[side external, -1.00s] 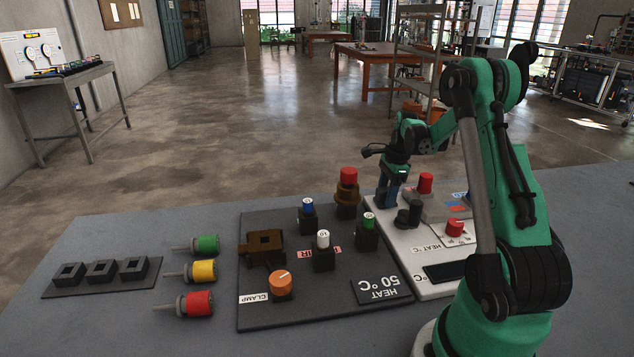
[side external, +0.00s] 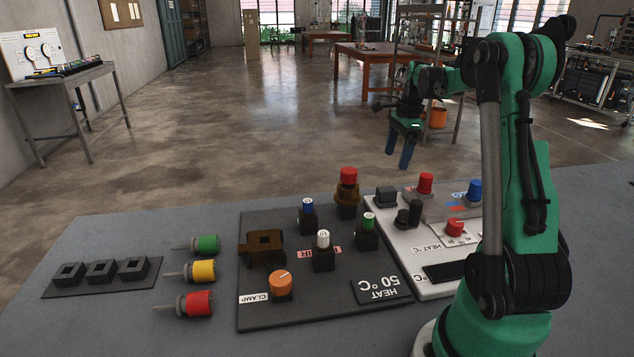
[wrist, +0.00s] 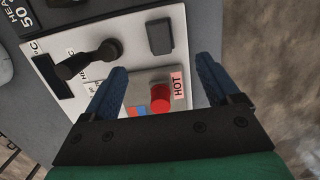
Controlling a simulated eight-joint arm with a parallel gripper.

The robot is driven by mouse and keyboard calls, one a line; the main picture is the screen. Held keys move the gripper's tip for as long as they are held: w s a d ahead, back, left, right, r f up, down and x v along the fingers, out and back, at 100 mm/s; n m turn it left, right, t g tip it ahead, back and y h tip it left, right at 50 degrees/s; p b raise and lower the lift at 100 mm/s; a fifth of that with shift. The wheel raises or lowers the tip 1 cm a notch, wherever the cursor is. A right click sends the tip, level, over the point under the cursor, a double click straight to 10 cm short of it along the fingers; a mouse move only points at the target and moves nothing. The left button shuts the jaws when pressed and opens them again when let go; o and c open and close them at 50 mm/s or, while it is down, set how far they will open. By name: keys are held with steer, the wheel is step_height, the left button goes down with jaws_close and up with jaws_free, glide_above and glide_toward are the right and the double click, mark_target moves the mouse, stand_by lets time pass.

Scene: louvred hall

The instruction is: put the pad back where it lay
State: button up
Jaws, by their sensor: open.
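A small dark grey block, which I take to be the pad (side external: 386,196), sits on the far left corner of the white panel (side external: 408,262). In the wrist view the pad (wrist: 160,37) lies flat on the white panel beside the black lever (wrist: 92,60). My gripper (side external: 397,160) is raised above the far edge of the panel, apart from the pad. Its blue fingers are spread with nothing between them in the wrist view (wrist: 162,66); the red knob (wrist: 160,98) shows below, between the fingers.
A dark panel (side external: 325,295) with several knobs and a brown clamp block (side external: 264,247) adjoins on the left. Red (side external: 425,184) and blue (side external: 474,190) knobs stand right of the pad. Coloured plugs and a socket strip (side external: 101,276) lie at far left.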

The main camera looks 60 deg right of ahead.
steer(key=w+a+r+n+t+h, duration=0.1)
steer(key=w+a+r+n, duration=0.15)
steer(key=a+n, duration=0.45)
steer(key=w+a+r+n+t+h, duration=0.1)
steer(key=w+a+r+n, duration=0.15)
steer(key=a+n, duration=0.45)
steer(key=s+a+f+n+t, duration=0.1)
steer(key=a+f+n+t, duration=0.1)
steer(key=a+n, duration=0.4)
steer(key=s+a+f+n+t+y, duration=0.1)
steer(key=s+a+n+t, duration=0.1)
steer(key=a+n, duration=0.5)
steer(key=a, duration=0.4)
steer(key=shift+a+f, duration=0.35)
steer(key=shift+f, duration=0.05)
steer(key=shift+o, duration=1.3)
steer(key=s+d+r+m+g+h, duration=0.25)
steer(key=d+r+m, duration=0.55)
steer(key=r+m, duration=0.55)
steer(key=s+d+r+m+g, duration=0.2)
steer(key=s+r+m, duration=0.7)
steer(key=m, duration=0.5)
steer(key=x, duration=1)
steer(key=shift+s+a+f+n, duration=0.25)
steer(key=shift+s+a+n, duration=0.1)
